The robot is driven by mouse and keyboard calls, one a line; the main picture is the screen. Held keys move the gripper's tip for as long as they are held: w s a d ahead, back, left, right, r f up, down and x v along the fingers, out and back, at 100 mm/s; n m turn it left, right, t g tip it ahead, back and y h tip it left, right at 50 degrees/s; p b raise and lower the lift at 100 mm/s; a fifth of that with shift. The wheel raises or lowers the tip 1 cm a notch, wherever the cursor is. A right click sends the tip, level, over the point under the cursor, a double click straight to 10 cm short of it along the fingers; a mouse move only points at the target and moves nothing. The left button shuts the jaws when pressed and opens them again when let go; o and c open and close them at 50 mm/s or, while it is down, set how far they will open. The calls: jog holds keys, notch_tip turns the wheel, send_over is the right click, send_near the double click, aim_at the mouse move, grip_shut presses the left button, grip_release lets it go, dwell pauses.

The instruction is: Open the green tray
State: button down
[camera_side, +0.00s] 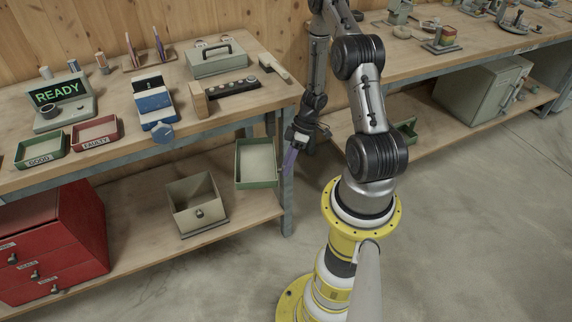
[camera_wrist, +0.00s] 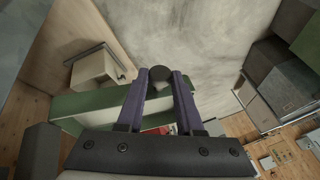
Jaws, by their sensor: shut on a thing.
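The green tray (camera_side: 257,184) is a shallow green-rimmed tray with a pale inside, below the right end of the left bench's top. Its inside shows in the side view. In the wrist view its green wall (camera_wrist: 95,103) crosses behind my fingers. My gripper (camera_side: 289,168) is at the tray's right side, purple fingers pointing down. In the wrist view my gripper (camera_wrist: 160,78) is shut on a dark round knob (camera_wrist: 159,74) at the tray's front. Where the knob joins the tray is hidden by my fingers.
A beige open box with a knob (camera_side: 198,214) stands on the lower shelf left of the tray. The bench leg (camera_side: 287,205) is close to my gripper. A red drawer cabinet (camera_side: 75,235) is far left. Open floor lies to the right.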

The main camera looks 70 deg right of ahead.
jog(key=c, duration=0.5)
grip_release()
jog(key=shift+c, duration=0.2)
jog(key=v, duration=0.7)
jog(key=shift+r, duration=0.25)
jog(key=shift+d, duration=0.2)
